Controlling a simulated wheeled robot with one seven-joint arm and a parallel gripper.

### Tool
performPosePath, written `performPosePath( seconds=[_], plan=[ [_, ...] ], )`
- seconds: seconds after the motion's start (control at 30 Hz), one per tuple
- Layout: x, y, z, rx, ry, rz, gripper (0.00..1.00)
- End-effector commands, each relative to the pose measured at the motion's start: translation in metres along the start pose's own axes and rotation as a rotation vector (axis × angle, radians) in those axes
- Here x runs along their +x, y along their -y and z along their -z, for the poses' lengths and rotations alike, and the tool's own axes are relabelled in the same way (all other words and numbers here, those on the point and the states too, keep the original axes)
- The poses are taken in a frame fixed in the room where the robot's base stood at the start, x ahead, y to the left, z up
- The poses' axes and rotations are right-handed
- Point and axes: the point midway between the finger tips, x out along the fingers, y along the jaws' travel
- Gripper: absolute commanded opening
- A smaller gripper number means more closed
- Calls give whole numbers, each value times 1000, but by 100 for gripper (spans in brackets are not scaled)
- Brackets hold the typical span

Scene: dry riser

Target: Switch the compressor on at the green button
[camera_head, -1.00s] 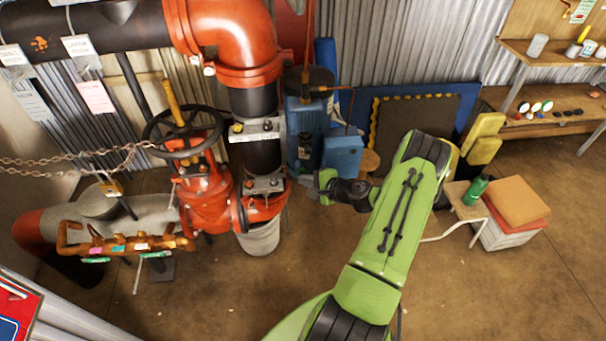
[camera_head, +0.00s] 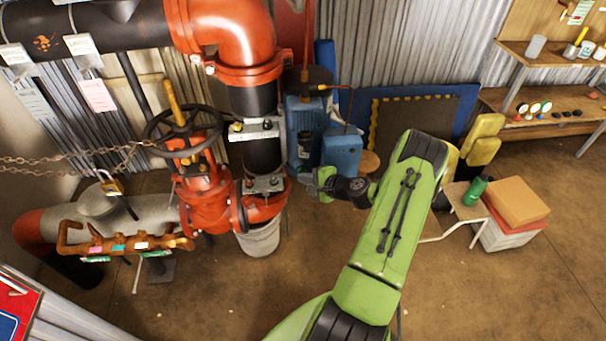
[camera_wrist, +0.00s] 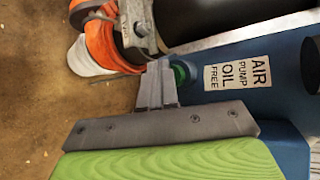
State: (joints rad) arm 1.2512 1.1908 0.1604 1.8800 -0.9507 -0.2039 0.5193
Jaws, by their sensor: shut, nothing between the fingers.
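The round green button (camera_wrist: 181,73) shows beside the label, partly covered by my fingers. My gripper (camera_wrist: 157,75) is shut and empty, its fingertips right at the button's left edge. I cannot tell whether they touch it. In the head view my gripper (camera_head: 316,187) is just in front of the compressor's lower part; the button is not visible there.
Red pipework and a valve with a black handwheel (camera_head: 183,135) stand close on the left, with a grey bucket (camera_head: 259,238) below. A small stool (camera_head: 464,200) with a green bottle and stacked boxes (camera_head: 515,203) stand right. The floor in front is mostly clear.

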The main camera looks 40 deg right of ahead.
Motion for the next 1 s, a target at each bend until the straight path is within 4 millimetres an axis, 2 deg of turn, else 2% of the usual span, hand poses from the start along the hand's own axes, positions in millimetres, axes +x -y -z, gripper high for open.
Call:
performPosePath(
  seconds=[0.03, 1.0],
  plan=[
    [3, 13, 1, -24, -4, 28, 0],
    [9, 18, 5, -28, -2, 28, 0]
  ],
)
